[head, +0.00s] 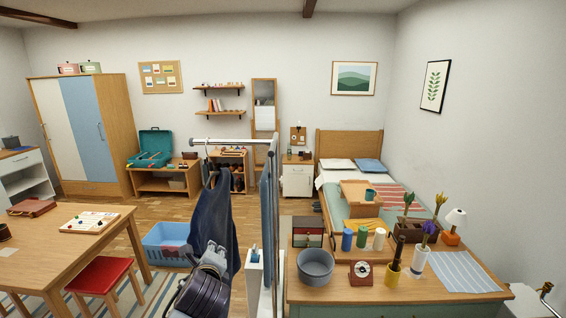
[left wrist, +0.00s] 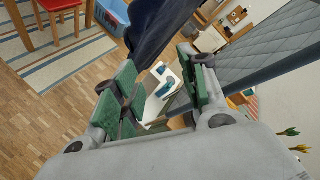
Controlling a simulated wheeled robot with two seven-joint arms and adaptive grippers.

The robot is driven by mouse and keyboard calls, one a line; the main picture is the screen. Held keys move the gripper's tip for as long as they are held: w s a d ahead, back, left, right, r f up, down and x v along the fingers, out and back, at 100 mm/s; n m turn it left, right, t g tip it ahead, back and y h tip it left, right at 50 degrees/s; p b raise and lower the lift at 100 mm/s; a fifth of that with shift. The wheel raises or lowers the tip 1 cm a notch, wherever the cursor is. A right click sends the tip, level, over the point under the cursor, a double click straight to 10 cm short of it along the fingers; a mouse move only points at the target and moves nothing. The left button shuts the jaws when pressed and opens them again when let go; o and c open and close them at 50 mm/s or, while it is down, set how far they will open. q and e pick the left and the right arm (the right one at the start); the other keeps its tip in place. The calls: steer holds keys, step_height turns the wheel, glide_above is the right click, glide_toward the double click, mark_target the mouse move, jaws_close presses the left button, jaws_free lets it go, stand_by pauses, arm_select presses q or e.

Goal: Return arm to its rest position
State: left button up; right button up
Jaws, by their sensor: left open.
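My left arm comes up from the bottom of the head view, with its gripper (head: 212,257) in front of a dark blue garment (head: 213,215) on a metal clothes rack (head: 233,141). In the left wrist view the green-padded fingers (left wrist: 157,64) stand apart with nothing held between them. The garment (left wrist: 160,25) hangs just beyond the fingertips; I cannot tell whether they touch. Behind the gap a white holder (left wrist: 160,98) with blue items shows; it is also in the head view (head: 254,272). My right gripper is not in view.
Right of the gripper hangs a blue quilted panel (head: 265,225). A blue basket (head: 167,245) stands on the floor to the left, near a red stool (head: 100,276) and wooden table (head: 75,218). A crowded dresser (head: 330,298) stands at right.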

arm_select(q)
steer(key=s+a+f+n+g+h, duration=0.3)
steer(key=s+f+n+g, duration=0.6)
steer(key=s+f+n, duration=1.35)
steer(key=s+f+m+g+b, duration=0.1)
steer(key=s+f, duration=0.2)
steer(key=f, duration=1.4)
steer(key=s+f+m+b, duration=0.1)
steer(key=s+f, duration=0.1)
steer(key=f, duration=1.5)
steer(key=s+a+f, duration=0.1)
steer(key=s+f, duration=1)
steer(key=s+a+f+g+b, duration=0.1)
steer(key=s+a+f, duration=0.1)
steer(key=s+f, duration=0.9)
steer(key=shift+s+a+h, duration=0.25)
steer(key=shift+s+h, duration=0.05)
steer(key=shift+s, duration=0.15)
steer(key=shift+w, duration=0.1)
